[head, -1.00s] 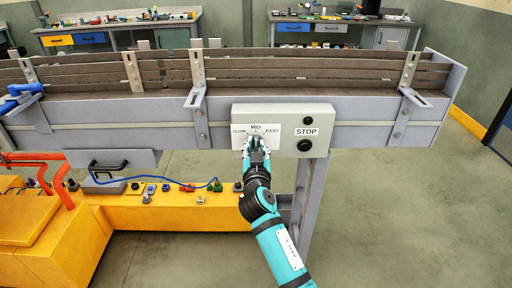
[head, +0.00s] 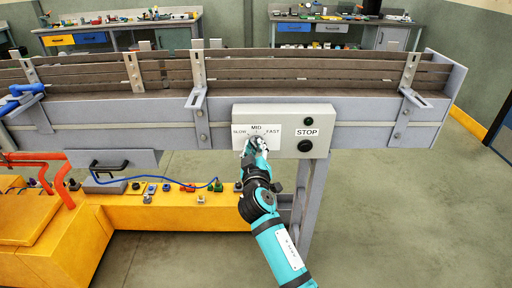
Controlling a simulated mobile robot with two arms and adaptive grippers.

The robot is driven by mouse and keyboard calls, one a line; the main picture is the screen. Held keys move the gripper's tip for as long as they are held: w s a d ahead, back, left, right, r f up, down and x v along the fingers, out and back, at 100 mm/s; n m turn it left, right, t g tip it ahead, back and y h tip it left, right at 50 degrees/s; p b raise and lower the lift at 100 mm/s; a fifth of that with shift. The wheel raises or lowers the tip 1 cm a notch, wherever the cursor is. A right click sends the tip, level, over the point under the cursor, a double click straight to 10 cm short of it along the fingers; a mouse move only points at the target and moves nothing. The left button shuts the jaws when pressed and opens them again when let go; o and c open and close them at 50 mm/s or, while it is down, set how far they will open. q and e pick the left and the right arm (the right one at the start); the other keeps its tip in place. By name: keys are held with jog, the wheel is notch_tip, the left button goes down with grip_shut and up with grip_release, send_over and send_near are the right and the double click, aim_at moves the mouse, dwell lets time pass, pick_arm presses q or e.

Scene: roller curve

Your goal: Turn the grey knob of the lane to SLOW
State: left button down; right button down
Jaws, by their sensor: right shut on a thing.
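The control box (head: 318,120) is a pale box on the front of the lane. Its white label plate reads SLOW at left, MID at top and FAST at right. The grey knob (head: 257,139) sits below MID and is mostly hidden by my fingers, so its pointer direction cannot be read. My right gripper (head: 256,144) reaches up from below and is shut on the knob, with its wrist rolled a little. My left gripper is not in view.
Black buttons sit beside the STOP label (head: 307,132) to the right of the knob. The roller lane (head: 300,75) runs above. A grey drawer with a black handle (head: 109,166) and a yellow base (head: 160,212) are at lower left. The floor at right is clear.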

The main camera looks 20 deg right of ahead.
jog(key=shift+n, duration=1.2)
jog(key=c, duration=1.3)
grip_release()
jog(key=shift+s+a, duration=0.1)
jog(key=shift+s, duration=0.1)
jog(key=v, duration=1.1)
jog(key=shift+s, duration=0.25)
